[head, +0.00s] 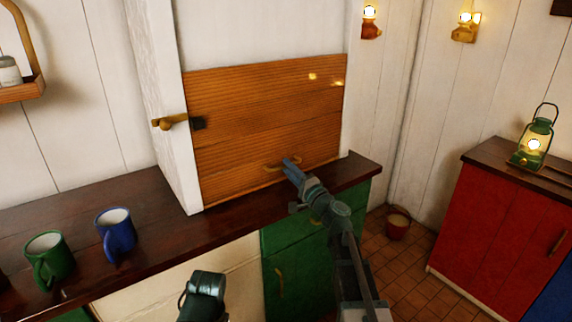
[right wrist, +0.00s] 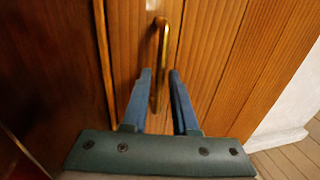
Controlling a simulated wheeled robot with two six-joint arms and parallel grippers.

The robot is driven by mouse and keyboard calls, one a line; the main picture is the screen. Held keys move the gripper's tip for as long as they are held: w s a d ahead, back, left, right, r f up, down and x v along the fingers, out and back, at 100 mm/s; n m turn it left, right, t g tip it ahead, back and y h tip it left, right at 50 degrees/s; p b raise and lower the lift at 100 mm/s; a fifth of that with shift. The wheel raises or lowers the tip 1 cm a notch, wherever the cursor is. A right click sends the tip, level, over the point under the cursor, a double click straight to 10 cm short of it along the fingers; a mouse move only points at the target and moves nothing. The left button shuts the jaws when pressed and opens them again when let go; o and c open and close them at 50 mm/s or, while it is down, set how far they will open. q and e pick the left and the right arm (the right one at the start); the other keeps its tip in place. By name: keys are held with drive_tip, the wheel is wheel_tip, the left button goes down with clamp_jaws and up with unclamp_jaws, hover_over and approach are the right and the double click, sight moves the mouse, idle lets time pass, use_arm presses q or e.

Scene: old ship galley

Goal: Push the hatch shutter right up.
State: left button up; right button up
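The hatch shutter (head: 262,115) is a panel of orange-brown wooden boards, down in its white frame, with its lower edge close to the dark counter. A brass handle (head: 270,168) sits low on it. My right gripper (head: 289,163) is at this handle. In the right wrist view, the fingers of my right gripper (right wrist: 161,85) stand open on either side of the brass handle (right wrist: 162,40), with gaps showing beside it. The shutter's boards (right wrist: 215,50) fill much of that view.
A brass latch (head: 172,122) is on the frame's left post. A blue mug (head: 117,236) and a green mug (head: 48,262) stand on the dark counter (head: 165,227) at left. A green lantern (head: 534,142) stands on the red cabinet (head: 495,225). A red bucket (head: 398,225) is on the floor.

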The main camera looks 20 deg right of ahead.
drive_tip(key=shift+x, duration=0.8)
clamp_jaws()
drive_tip(key=shift+s, duration=0.1)
idle(0.9)
